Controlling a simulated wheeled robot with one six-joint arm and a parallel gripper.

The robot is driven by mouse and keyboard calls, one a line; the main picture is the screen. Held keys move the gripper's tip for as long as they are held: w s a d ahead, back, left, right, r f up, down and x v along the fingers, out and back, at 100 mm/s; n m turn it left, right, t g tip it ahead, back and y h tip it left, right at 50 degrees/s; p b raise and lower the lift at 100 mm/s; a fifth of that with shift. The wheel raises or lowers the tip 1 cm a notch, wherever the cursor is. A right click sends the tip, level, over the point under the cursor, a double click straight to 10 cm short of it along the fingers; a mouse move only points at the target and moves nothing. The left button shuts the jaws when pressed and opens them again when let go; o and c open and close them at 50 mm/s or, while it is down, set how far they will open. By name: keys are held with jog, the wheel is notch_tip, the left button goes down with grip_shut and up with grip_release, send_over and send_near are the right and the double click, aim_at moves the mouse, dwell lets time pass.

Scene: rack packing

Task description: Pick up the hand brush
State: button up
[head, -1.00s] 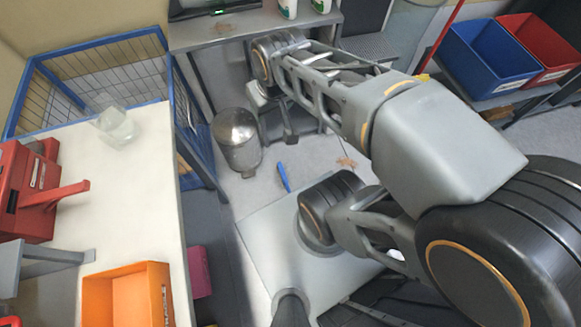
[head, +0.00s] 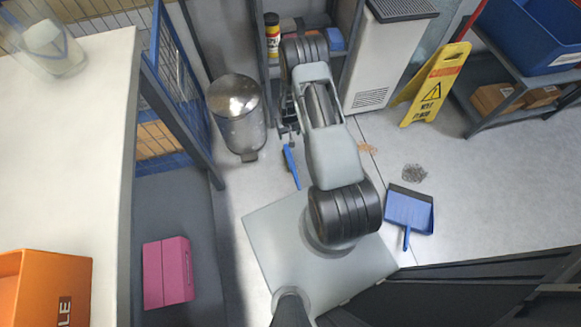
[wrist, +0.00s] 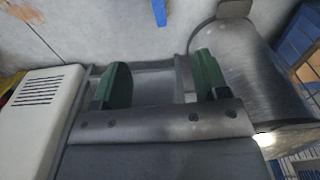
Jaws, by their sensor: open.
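The blue hand brush (head: 292,167) lies on the pale floor between the metal pedal bin and my base; its upper end is near or under my gripper. In the wrist view, a blue strip of it (wrist: 159,12) shows at the top edge, beyond the fingers. My gripper (wrist: 160,80) has two green fingers set wide apart with nothing between them. In the head view my gripper (head: 287,130) is small and partly hidden by my wrist, just above the brush. I cannot tell its height over the brush.
A metal pedal bin (head: 239,118) stands close left of the brush. A blue dustpan (head: 409,209) and a dark debris pile (head: 414,172) lie to the right. A yellow wet-floor sign (head: 436,84) and a white cabinet (head: 382,60) stand behind. A worktable (head: 90,150) is at left.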

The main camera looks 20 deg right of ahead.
jog(key=s+f+b, duration=0.3)
jog(key=s+f, duration=0.1)
jog(key=f, duration=1)
jog(key=b, duration=0.3)
send_over(293, 168)
jog(key=shift+g, duration=0.3)
notch_tip(293, 168, down, 7)
jog(key=shift+d+f, duration=0.1)
jog(key=shift+f+b, duration=1.4)
jog(key=shift+f, duration=1.9)
jog(key=c, duration=1.1)
jog(key=shift+c, duration=0.4)
jog(key=shift+r, duration=0.2)
